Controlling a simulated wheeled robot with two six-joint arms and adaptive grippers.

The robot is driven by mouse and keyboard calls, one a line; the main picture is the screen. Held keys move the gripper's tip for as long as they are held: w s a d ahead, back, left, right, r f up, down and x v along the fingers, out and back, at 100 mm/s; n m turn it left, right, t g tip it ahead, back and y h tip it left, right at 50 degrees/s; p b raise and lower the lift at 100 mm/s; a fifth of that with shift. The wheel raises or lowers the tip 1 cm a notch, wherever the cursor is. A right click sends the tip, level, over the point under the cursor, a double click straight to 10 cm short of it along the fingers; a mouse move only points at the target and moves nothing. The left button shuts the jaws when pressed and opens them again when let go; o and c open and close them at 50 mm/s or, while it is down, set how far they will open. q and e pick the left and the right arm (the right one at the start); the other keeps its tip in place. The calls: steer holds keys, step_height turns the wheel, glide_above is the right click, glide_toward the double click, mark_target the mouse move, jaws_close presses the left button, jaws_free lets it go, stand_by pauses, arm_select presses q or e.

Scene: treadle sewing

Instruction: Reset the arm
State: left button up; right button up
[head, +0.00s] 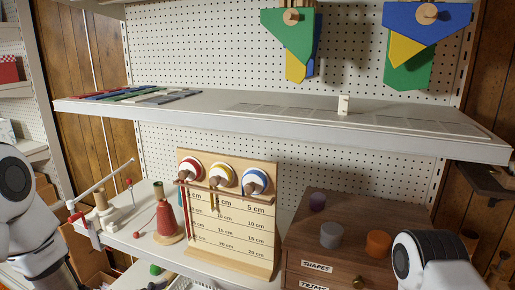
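Neither gripper shows in the head view. White and dark links of my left arm (28,225) come in at the left edge and run down out of the picture. A link of my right arm (436,262) shows at the bottom right, in front of the wooden drawer cabinet (335,240). Whether either gripper holds anything is hidden.
The upper shelf (300,125) carries flat coloured strips (130,96) and a small white block (343,105). Below stand a wooden measuring board (230,225) with three spools, a red cone (167,222) and a white stand (100,200). Cloth pieces (290,40) hang above.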

arm_select(q)
steer(key=s+f+n+g+y, duration=0.1)
steer(key=s+f+g, duration=0.1)
steer(key=s+f, duration=0.35)
steer(key=s+f+g, duration=0.2)
steer(key=s+f, duration=0.1)
steer(key=f, duration=0.6)
steer(key=s+a+f+n+g+y+b, duration=0.1)
steer(key=s+f+n+g+y, duration=0.1)
steer(key=s, duration=0.9)
steer(key=s+a+f+n+g+y, duration=0.2)
steer(key=s+f+n+g, duration=0.3)
steer(key=s+f, duration=0.4)
steer(key=shift+s+g+b, duration=0.35)
steer(key=shift+s+g, duration=0.15)
steer(key=shift+s, duration=0.35)
